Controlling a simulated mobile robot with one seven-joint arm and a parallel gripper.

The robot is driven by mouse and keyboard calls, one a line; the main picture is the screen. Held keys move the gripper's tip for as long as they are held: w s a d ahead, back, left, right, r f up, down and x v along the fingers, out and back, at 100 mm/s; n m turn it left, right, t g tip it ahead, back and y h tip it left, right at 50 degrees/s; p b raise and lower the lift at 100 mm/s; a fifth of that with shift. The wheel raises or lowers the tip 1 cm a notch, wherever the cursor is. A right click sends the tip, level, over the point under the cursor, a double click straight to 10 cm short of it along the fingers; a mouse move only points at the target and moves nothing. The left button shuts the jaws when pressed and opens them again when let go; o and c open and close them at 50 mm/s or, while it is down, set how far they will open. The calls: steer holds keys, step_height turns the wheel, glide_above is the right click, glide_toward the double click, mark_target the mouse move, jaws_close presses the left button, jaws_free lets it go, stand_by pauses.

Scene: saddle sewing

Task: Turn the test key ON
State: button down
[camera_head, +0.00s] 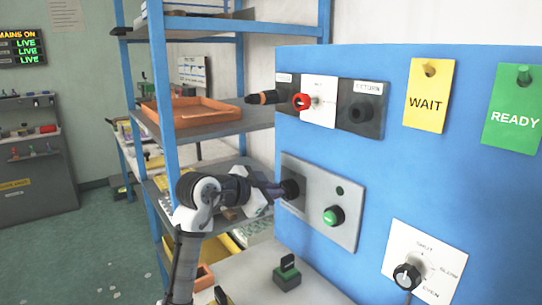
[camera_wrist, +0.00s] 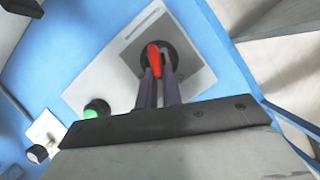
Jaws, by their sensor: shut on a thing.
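A grey plate (camera_head: 349,236) is fixed to the blue panel (camera_head: 300,80). At its left end is a round black switch (camera_head: 291,188), in line with my gripper (camera_head: 279,190). In the wrist view a red key (camera_wrist: 153,58) stands out from the round black switch face (camera_wrist: 172,56). My gripper's two fingers (camera_wrist: 159,86) are shut on the red key, one on each side. The key points nearly straight up in that picture. In the head view the key is hidden by my gripper.
A green button (camera_head: 333,215) and a small dark lamp (camera_head: 340,191) share the plate. A rotary knob (camera_head: 407,276) sits lower right.

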steer(key=shift+s+m+t+b, duration=0.15)
steer(key=shift+m+t+b, duration=0.15)
steer(key=shift+m+b, duration=0.35)
steer(key=shift+d+f+b, duration=0.1)
steer(key=shift+f+b, duration=0.15)
steer(key=shift+b, duration=0.5)
steer(key=shift+s+d+m+t+y+b, duration=0.15)
steer(key=shift+m+t+y+b, duration=0.4)
steer(key=shift+m+b, duration=0.75)
steer(key=shift+s+f+m+t+b, duration=0.15)
steer(key=shift+f+m+t+b, duration=0.3)
steer(key=shift+b, duration=1.3)
steer(key=shift+r+m+t+b, duration=0.2)
steer(key=shift+m+t+b, duration=0.1)
steer(key=shift+m+b, duration=0.25)
steer(key=shift+f, duration=0.1)
